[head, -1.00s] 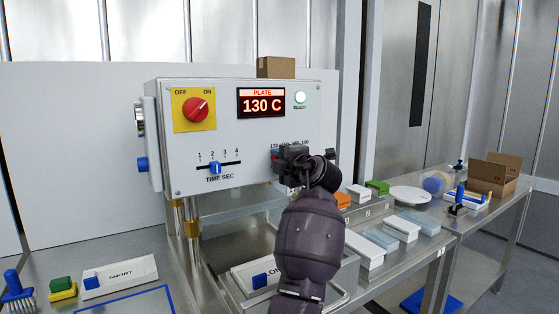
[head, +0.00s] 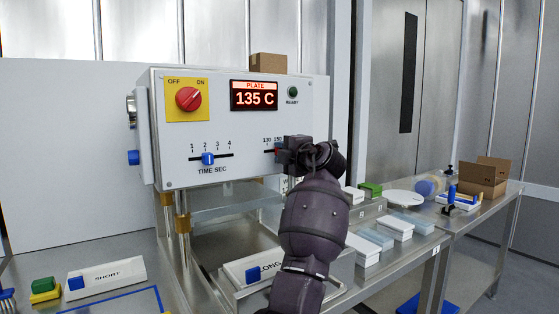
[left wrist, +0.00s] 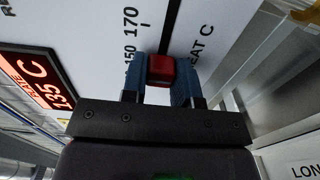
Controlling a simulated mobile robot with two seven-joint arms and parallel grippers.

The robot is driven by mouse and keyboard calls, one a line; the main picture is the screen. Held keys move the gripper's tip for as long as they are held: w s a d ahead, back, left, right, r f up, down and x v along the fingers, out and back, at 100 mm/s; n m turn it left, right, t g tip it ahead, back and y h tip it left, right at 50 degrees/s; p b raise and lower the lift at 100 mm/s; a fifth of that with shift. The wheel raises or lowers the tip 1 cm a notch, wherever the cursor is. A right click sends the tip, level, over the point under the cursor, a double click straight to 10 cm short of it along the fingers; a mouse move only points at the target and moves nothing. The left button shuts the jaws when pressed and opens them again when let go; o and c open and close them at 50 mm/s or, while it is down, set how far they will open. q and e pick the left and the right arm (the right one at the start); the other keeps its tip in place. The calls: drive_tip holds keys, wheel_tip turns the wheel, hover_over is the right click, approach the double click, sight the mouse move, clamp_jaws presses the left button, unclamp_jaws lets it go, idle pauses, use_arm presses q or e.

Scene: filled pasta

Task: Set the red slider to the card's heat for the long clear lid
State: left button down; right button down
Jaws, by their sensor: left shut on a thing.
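The red slider (left wrist: 160,69) is between the blue fingers of my left gripper (left wrist: 165,82) in the left wrist view. It sits in the HEAT C slot, close to the 150 label and short of 170; the fingers hide its exact mark. In the head view my left gripper (head: 280,151) is shut on it at the right of the panel, and only a little red shows beside the 150 label. The plate display (head: 255,95) reads 135 C. A white card (head: 284,185) below the panel is mostly hidden by my arm, and its heat cannot be read. My right gripper is not in view.
The READY lamp (head: 293,92) is dark. The red OFF/ON knob (head: 188,98) and blue time slider (head: 208,159) are left on the panel. A LONG block (head: 238,272) lies under the press, a SHORT block (head: 115,277) at left. Light-blue pieces (head: 377,238) lie at right.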

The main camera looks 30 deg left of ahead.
use_arm(q)
drive_tip(key=shift+r, duration=0.15)
drive_tip(key=c, duration=0.9)
unclamp_jaws()
drive_tip(key=shift+d, duration=0.1)
drive_tip(key=v, duration=1)
drive_tip(key=shift+d, duration=0.35)
drive_tip(key=shift+s, duration=0.1)
